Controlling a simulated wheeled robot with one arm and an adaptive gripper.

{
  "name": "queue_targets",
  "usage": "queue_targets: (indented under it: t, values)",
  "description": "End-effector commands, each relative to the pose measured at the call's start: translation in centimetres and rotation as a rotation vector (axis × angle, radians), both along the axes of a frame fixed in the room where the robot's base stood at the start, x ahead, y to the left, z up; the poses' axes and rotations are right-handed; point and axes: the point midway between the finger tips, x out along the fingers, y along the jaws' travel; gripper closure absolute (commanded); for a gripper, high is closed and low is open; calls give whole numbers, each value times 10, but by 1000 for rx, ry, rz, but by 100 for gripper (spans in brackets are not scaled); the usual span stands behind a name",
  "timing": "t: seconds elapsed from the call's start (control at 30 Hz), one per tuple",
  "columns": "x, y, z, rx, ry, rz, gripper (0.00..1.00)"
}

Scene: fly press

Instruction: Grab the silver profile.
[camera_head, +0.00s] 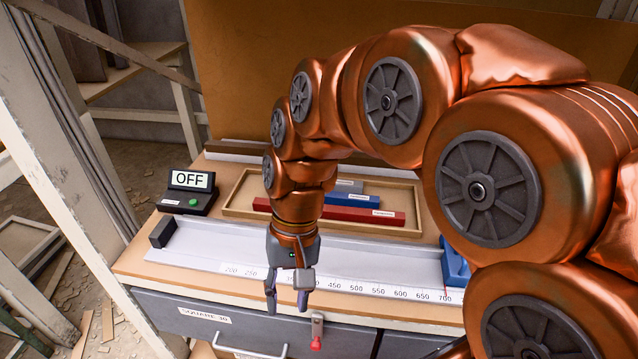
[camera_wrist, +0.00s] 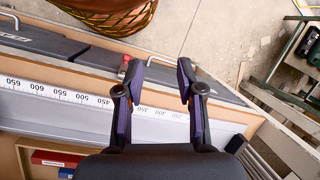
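The silver profile (camera_head: 349,186) is a short grey bar with a small label. It lies at the back of the wooden tray (camera_head: 240,197), behind a blue profile (camera_head: 352,200) and a longer red profile (camera_head: 365,215), and my arm partly hides it. I cannot make it out in the wrist view. My gripper (camera_head: 287,298) points down over the front edge of the bench, in front of the tray and apart from the profiles. In the wrist view my gripper (camera_wrist: 160,78) has its fingers spread, with nothing between them.
A light grey measuring rail (camera_head: 390,265) with a numbered scale runs along the bench front. A black end block (camera_head: 163,232) and a blue block (camera_head: 455,265) stand at its ends. An OFF box (camera_head: 190,192) stands at left. Drawers with a red-tipped latch (camera_head: 316,335) are below.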

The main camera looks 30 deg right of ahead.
Motion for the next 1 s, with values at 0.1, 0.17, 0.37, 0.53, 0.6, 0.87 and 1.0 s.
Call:
queue_targets:
  t: [0.1,0.17,0.37,0.53,0.6,0.87,1.0]
  values:
    - [30,3,4,61,29,-98,62]
    - [45,4,6,91,45,-148,62]
    - [96,-2,12,195,89,-318,62]
    - [139,-16,14,282,134,-464,62]
    - [156,-24,13,319,155,-524,62]
    - [218,-68,8,453,217,-751,62]
    - [247,-99,2,524,254,-870,62]
